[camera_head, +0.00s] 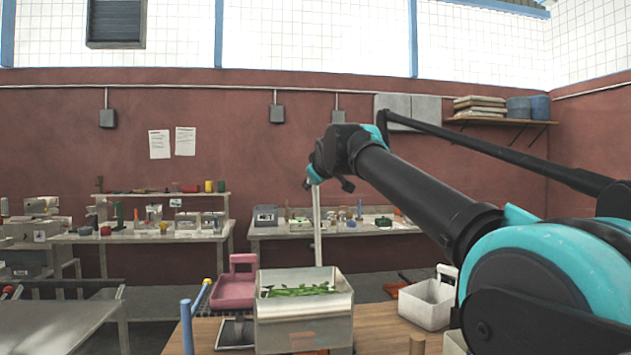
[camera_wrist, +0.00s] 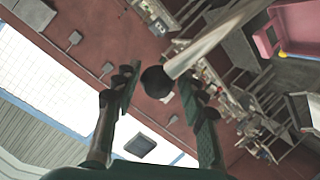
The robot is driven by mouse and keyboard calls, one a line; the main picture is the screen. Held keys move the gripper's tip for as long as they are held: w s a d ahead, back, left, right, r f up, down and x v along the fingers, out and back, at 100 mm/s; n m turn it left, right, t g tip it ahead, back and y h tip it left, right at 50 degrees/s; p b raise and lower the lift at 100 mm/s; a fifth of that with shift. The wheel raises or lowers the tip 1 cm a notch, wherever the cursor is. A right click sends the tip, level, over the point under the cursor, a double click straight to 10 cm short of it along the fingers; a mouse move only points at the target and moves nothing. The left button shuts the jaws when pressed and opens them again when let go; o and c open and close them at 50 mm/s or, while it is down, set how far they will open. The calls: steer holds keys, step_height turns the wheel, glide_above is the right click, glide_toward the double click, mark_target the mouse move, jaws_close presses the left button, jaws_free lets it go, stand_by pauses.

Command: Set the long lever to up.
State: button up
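The long lever (camera_head: 317,225) is a pale rod that stands nearly upright at the metal filler box (camera_head: 303,325). Its foot is hidden behind the box, and its upper end is at my gripper (camera_head: 328,183). In the wrist view, the lever (camera_wrist: 215,42) comes in from the upper right and ends in a dark round knob (camera_wrist: 155,82). The knob lies between the two spread fingers of my gripper (camera_wrist: 158,88). A gap shows between the knob and the left finger. The right finger is close to the rod; I cannot tell whether they touch.
The filler box holds green pieces and stands on a wooden table (camera_head: 393,338). A pink bin (camera_head: 234,291) is to its left and a white bin (camera_head: 427,305) to its right. A blue post (camera_head: 187,325) stands at the front left. Cluttered benches line the back wall.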

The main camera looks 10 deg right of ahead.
steer(key=shift+o, duration=0.8)
steer(key=shift+w, duration=0.1)
steer(key=v, duration=1.2)
